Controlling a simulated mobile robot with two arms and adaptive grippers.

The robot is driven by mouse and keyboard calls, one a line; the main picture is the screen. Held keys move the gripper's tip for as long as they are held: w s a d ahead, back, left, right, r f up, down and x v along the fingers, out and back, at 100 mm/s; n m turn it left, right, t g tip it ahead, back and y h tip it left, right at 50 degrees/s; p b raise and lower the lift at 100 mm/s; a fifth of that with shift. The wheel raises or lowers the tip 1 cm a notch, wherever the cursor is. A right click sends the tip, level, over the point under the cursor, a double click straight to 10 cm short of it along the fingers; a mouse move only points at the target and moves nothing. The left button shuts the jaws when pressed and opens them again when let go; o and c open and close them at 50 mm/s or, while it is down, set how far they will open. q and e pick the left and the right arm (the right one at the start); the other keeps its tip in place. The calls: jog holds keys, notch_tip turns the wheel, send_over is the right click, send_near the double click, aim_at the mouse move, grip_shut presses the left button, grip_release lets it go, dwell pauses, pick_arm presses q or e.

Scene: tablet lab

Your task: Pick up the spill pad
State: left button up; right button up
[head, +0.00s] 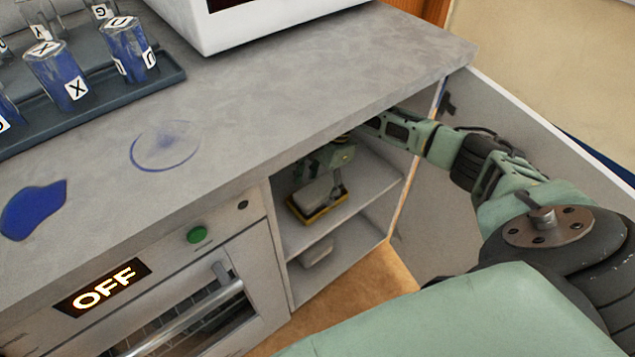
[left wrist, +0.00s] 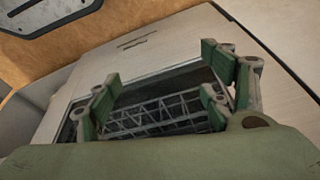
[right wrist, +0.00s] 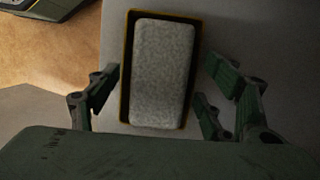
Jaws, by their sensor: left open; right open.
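The spill pad (right wrist: 162,72) is a grey speckled block in a dark tray with a yellow rim (right wrist: 125,75). In the head view the pad (head: 314,196) and tray (head: 322,212) sit on the upper shelf of the open cabinet under the counter. My right gripper (right wrist: 160,92) is open, with its fingers on either side of the tray's near end in the right wrist view. I cannot tell whether they touch it. In the head view my right arm reaches into the cabinet and partly covers the pad. My left gripper (left wrist: 165,85) is open and empty, facing the oven front.
A second pale block (head: 317,252) lies on the lower shelf. The cabinet door (head: 540,130) stands open at the right, beside my right arm. The counter (head: 240,110) overhangs the shelves and carries blue spills (head: 33,209) and a rack of labelled vials (head: 100,95).

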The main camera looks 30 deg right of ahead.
jog(key=shift+s, duration=0.1)
jog(key=c, duration=1)
